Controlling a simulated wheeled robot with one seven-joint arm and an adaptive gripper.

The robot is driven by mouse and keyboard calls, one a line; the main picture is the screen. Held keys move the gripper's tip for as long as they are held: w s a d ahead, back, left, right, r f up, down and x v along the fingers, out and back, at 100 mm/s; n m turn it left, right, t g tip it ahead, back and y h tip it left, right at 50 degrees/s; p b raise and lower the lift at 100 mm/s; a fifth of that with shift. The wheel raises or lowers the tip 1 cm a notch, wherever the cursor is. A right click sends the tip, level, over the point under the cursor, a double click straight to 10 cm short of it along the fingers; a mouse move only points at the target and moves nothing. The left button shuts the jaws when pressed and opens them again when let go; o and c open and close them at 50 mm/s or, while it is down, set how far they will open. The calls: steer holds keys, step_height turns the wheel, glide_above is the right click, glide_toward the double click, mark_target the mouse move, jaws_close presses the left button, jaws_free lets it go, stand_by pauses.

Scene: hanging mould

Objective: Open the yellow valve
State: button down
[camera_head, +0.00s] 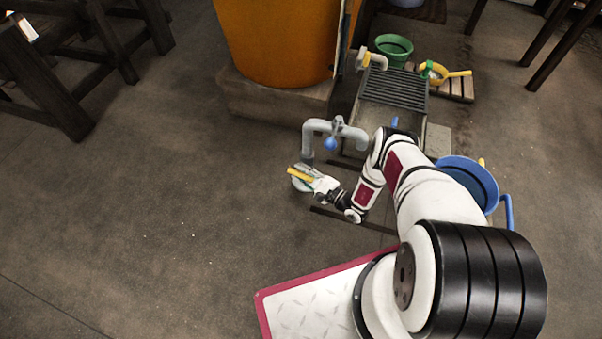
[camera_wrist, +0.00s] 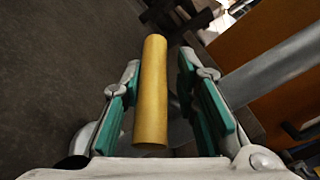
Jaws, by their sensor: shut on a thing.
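The yellow valve handle (camera_head: 299,174) shows in the head view as a slanted yellow bar at my gripper (camera_head: 308,181), by the lower end of a grey pipe (camera_head: 308,145). In the wrist view the yellow valve handle (camera_wrist: 152,95) is a plain yellow cylinder running lengthwise between the green finger pads. My gripper (camera_wrist: 157,80) is shut on it. The left pad lies close along the bar, while a dark gap shows towards the right pad. The valve's body and its joint to the pipe are mostly hidden.
A blue knob (camera_head: 330,144) sits on the grey pipe close above my gripper. A large orange vessel (camera_head: 280,40) stands behind on a stone base. A grated trough (camera_head: 393,88) and a blue bucket (camera_head: 465,163) are to the right.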

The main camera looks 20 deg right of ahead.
steer(key=shift+f, duration=0.15)
steer(key=c, duration=1.5)
jaws_free()
steer(key=shift+c, duration=0.2)
steer(key=shift+s+d, duration=0.1)
steer(key=shift+s, duration=0.05)
steer(key=v, duration=1.1)
steer(key=shift+s+d, duration=0.25)
steer(key=shift+s, duration=0.05)
steer(key=shift+o, duration=0.5)
